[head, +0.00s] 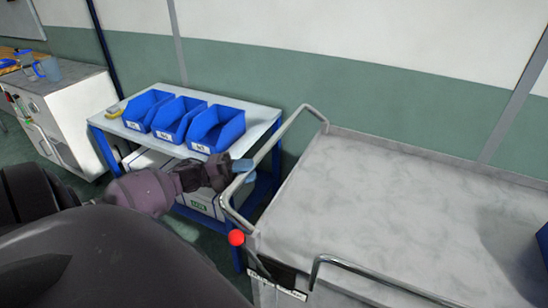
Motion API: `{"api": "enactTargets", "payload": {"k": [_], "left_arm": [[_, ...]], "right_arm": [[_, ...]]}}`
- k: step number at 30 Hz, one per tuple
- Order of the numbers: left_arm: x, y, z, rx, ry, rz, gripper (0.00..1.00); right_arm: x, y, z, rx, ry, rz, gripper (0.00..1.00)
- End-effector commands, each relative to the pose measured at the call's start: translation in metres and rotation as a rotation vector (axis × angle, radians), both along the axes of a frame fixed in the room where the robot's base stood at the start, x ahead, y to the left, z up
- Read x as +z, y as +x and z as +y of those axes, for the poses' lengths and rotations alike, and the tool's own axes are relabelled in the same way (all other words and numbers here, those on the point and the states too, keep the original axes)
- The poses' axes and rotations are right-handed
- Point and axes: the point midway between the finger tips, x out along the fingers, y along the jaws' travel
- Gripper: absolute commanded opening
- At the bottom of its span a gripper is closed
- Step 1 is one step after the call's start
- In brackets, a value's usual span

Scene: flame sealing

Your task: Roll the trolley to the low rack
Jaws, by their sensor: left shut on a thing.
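The trolley (350,200) has a flat grey top and fills the right of the head view. A metal push handle (282,128) rises at its left end. My left gripper (241,172) is at the near part of this handle and is shut on it; the fingertips are partly hidden. A red ball (236,238) shows at the trolley's near left corner. The low rack (262,118), with blue legs and a pale top, stands just left of the trolley, against the wall. My right gripper is not in view.
Several blue bins (218,128) stand on the rack's top, and a white box (200,195) is beneath. A white cabinet (75,105) with a blue jug (48,68) is further left. A blue object (543,240) shows at the trolley's right. The wall (380,85) runs behind.

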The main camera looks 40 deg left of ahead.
Motion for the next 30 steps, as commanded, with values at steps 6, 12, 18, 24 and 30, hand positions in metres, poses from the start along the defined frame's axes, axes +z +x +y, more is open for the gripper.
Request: {"api": "enactTargets", "payload": {"k": [6, 12, 18, 24, 30], "left_arm": [[-0.001, -0.014, 0.046, 0.004, 0.001, 0.001, 0.00], [0.000, -0.022, 0.070, 0.001, 0.000, -0.002, 0.00], [0.001, -0.025, 0.080, 0.000, -0.001, -0.004, 0.00], [0.002, -0.026, 0.083, 0.000, -0.001, -0.004, 0.00], [0.002, -0.026, 0.084, 0.002, -0.001, -0.003, 0.00]], "right_arm": [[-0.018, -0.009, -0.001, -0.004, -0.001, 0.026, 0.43], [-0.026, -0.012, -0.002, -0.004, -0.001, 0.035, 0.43], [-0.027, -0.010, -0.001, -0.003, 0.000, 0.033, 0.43], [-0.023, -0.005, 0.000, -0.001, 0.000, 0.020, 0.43], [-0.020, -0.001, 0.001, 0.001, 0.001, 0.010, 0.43]]}}
